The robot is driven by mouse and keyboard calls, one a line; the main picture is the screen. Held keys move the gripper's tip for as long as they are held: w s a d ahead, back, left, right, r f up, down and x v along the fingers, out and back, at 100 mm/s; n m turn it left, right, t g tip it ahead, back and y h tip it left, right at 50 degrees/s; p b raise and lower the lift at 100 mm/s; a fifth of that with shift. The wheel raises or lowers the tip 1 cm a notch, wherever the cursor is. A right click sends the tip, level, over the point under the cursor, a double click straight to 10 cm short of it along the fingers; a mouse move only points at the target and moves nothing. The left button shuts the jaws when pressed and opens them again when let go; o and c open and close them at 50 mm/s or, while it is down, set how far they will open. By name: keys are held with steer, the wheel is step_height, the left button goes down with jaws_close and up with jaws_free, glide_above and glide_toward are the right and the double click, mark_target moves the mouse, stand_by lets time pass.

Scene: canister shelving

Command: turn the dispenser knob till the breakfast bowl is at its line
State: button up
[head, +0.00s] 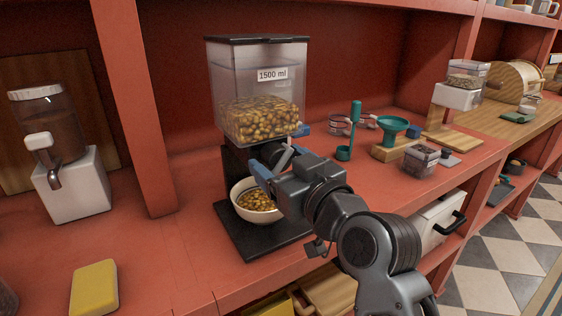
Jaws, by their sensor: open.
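The dispenser (258,62) stands in the middle of the red shelf, a clear box with a black lid and a "1500 ml" label, partly filled with golden-brown cereal. The white breakfast bowl (239,207) sits on its black base (243,241), under the spout area, with cereal inside. The bowl's line cannot be made out. My gripper (268,162) is open, with its blue-tipped fingers at the dispenser's front below the hopper, above the bowl. A grey piece that may be the knob shows between the fingers. My gripper and arm hide the bowl's right side.
A white dispenser with a brown-filled jar (69,165) stands at the left, and a yellow sponge (94,287) lies at the front left. To the right are a green funnel (392,126) on a wooden block, a green scoop (344,152) and a small clear canister (421,160).

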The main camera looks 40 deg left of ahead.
steer(key=c, duration=1)
steer(key=shift+o, duration=0.2)
steer(key=m, duration=0.3)
steer(key=shift+r+p, duration=0.15)
steer(key=shift+p, duration=0.25)
steer(key=shift+m, duration=1)
steer(key=o, duration=1)
steer(key=shift+c, duration=0.2)
steer(key=b+v, duration=0.1)
steer(key=v, duration=0.6)
steer(key=shift+s+d, duration=0.2)
steer(key=shift+d, duration=0.2)
